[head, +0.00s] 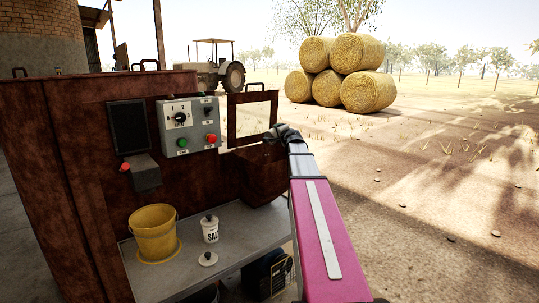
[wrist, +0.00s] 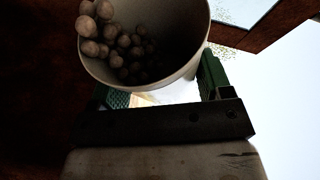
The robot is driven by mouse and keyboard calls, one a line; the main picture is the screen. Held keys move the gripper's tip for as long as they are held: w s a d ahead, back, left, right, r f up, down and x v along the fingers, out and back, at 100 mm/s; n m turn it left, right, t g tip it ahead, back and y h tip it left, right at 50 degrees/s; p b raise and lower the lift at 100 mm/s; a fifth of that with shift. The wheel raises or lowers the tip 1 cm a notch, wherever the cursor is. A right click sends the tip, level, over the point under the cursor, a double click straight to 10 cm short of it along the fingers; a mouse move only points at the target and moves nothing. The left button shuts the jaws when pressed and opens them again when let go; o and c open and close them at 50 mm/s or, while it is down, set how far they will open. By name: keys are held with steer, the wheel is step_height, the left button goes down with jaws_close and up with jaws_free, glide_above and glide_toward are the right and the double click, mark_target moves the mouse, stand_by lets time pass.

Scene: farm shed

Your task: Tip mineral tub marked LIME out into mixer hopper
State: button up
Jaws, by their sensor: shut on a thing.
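In the wrist view, my gripper (wrist: 165,92) has its green-padded fingers on either side of a pale tub (wrist: 190,68) and is shut on it. The tub is tilted, and its open mouth shows several round brownish lumps (wrist: 120,45), some gathered at the upper left rim. No label shows on it. In the head view, my gripper (head: 284,135) is a dark shape at the arm's end, over or beside the rust-brown hopper box (head: 262,175) on the mixer's right side. The tub cannot be made out there, nor can the inside of the hopper.
A control box (head: 188,125) and an open framed flap (head: 252,116) are close to the gripper. On the grey shelf (head: 235,248) stand a yellow bucket (head: 155,235) and a white tub marked SAL (head: 210,230), with a small lid (head: 208,259) nearby. Open ground lies right.

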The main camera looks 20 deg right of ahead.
steer(key=shift+s+a+r+n+t, duration=0.15)
steer(key=shift+a+r+n+t, duration=0.15)
steer(key=shift+n, duration=0.25)
steer(key=shift+s+a+r+n+t, duration=0.15)
steer(key=shift+a+n+t, duration=0.15)
steer(key=shift+n, duration=0.25)
stand_by(1.0)
steer(key=shift+w+d+f+m+g, duration=0.15)
steer(key=shift+d+f+m+g, duration=0.15)
steer(key=shift+m, duration=0.25)
steer(key=shift+w+d+f+m+g, duration=0.15)
steer(key=shift+d+m+g, duration=0.15)
steer(key=shift+m, duration=0.25)
